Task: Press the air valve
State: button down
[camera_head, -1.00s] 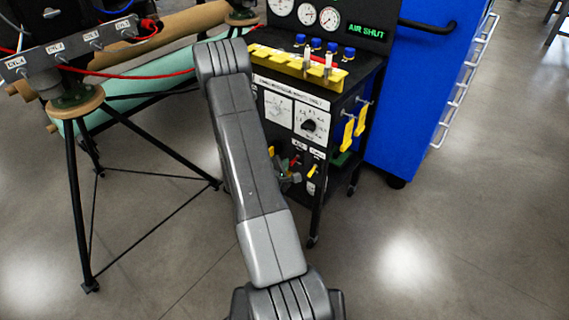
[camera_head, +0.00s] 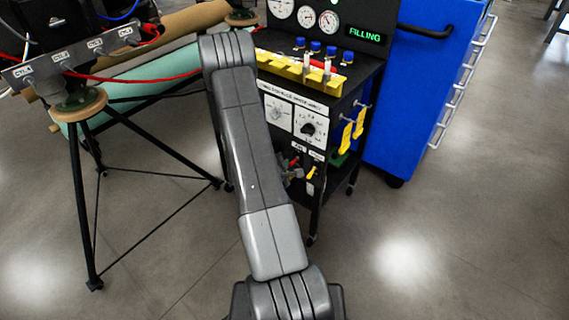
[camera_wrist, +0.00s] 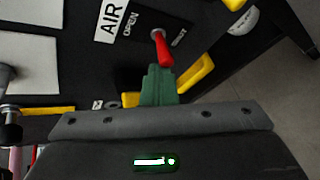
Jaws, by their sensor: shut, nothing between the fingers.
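The air valve is a small red lever (camera_wrist: 162,48) on a black plate beside the white AIR label (camera_wrist: 112,18) in the wrist view. OPEN and SHUT marks flank its pivot. The lever also shows small in the head view (camera_head: 294,162), low on the console front. My gripper (camera_wrist: 158,70) is shut and empty, its green fingertips right at the free end of the red lever. I cannot tell whether they touch it. In the head view my arm hides most of the gripper. The console display (camera_head: 365,35) reads FILLING in green.
A yellow lever (camera_head: 311,173) sits right of the red one. Yellow handles (camera_head: 347,133) hang on the console's right side. A blue cabinet (camera_head: 408,100) stands to the right, and a black tripod stand (camera_head: 80,190) to the left. The floor in front is clear.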

jog(key=shift+w+r+p, duration=0.1)
jog(key=shift+r+p, duration=0.3)
jog(key=shift+p, duration=0.6)
jog(key=shift+r+p, duration=0.8)
jog(key=shift+r, duration=0.05)
jog(key=shift+w+f, duration=0.1)
